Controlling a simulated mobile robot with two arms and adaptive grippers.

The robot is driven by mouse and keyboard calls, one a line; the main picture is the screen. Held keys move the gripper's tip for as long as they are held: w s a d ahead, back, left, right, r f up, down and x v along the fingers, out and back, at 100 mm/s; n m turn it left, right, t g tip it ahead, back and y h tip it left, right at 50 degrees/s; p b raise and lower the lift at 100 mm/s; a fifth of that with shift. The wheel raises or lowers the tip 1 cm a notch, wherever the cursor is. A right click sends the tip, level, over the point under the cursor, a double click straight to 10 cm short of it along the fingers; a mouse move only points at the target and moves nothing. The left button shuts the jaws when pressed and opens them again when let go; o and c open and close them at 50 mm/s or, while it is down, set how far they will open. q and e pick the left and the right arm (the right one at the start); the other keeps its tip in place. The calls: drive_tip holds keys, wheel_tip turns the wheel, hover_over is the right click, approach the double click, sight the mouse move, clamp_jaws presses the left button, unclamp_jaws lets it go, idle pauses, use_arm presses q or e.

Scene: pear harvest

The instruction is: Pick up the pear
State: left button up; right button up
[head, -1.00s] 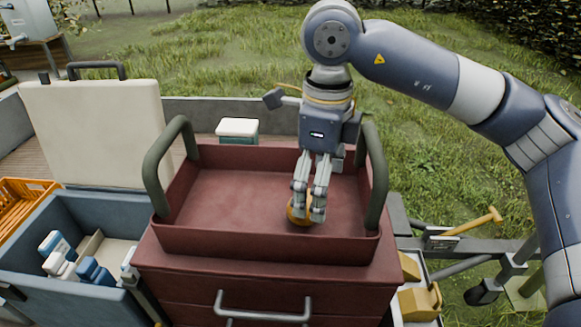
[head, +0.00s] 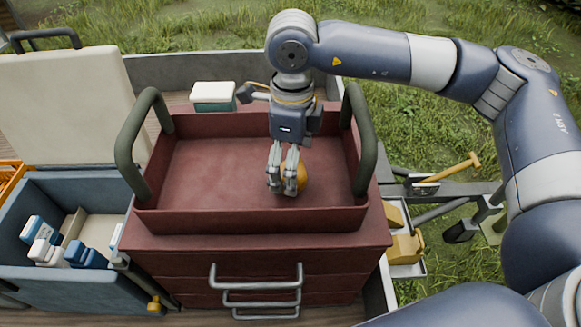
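The orange-yellow pear (head: 302,177) is in the right half of a dark red tray with two green handles (head: 250,218). My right gripper (head: 283,189) points down into the tray, with its fingertips low at the pear. The two fingers stand a little apart and cover the left part of the pear; most of what shows is right of and behind the right finger. I cannot tell whether the fingers clasp it or whether it touches the tray floor. My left gripper is out of view.
The tray sits on a red drawer cabinet (head: 250,263). A blue open box (head: 60,283) with several bottles stands left, near a cream lid panel (head: 70,105). A white-topped box (head: 213,96) is behind the tray. A yellow-handled tool (head: 450,168) lies right. The tray's left half is clear.

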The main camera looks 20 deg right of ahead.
wheel_tip(320, 180, down, 2)
drive_tip(key=shift+p, duration=0.35)
drive_tip(key=shift+f, duration=0.4)
drive_tip(key=shift+c, duration=0.8)
drive_tip(key=c, duration=0.9)
drive_tip(key=shift+c, duration=1)
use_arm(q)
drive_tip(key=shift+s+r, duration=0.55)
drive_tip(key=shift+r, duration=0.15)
